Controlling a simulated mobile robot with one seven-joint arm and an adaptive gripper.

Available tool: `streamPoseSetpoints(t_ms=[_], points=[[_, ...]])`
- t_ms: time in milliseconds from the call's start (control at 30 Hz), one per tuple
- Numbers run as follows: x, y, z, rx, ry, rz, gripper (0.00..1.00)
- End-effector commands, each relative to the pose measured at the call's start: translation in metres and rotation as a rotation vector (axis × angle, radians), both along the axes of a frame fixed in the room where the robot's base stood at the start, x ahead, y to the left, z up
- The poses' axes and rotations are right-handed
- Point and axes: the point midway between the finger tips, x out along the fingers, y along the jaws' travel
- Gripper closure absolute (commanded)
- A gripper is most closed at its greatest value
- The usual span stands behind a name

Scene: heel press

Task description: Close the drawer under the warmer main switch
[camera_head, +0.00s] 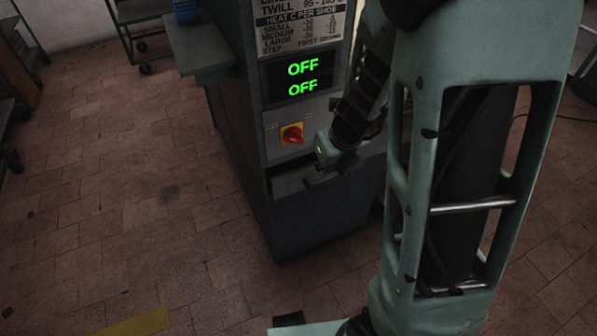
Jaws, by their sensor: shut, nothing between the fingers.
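The grey cabinet (306,220) stands in the middle, with two green OFF displays (303,78) on its front. Below them is the main switch, a red knob on a yellow plate (292,134). Under the switch, the drawer (290,183) shows a dark gap along its top left edge, so it stands partly open. My gripper (312,184) is at the drawer's front, right of and below the switch. Its fingers are small and dark and are shut with nothing in them. I cannot tell whether they touch the drawer. My arm hides the drawer's right part.
A side shelf (200,45) juts out from the cabinet's upper left. Wheeled racks stand at the back left (140,30) and along the left edge. The tiled floor (120,200) left of the cabinet is clear, with a yellow strip (135,325) at the bottom.

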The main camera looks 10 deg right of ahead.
Motion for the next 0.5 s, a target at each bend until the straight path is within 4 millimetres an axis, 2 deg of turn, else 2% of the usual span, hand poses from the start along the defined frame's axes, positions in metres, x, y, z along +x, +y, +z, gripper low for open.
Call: streamPoseSetpoints(t_ms=[233,500], points=[[0.002,0.002,-0.014,0.002,0.001,-0.002,1.00],[0.016,0.006,-0.054,0.001,0.001,-0.001,1.00]])
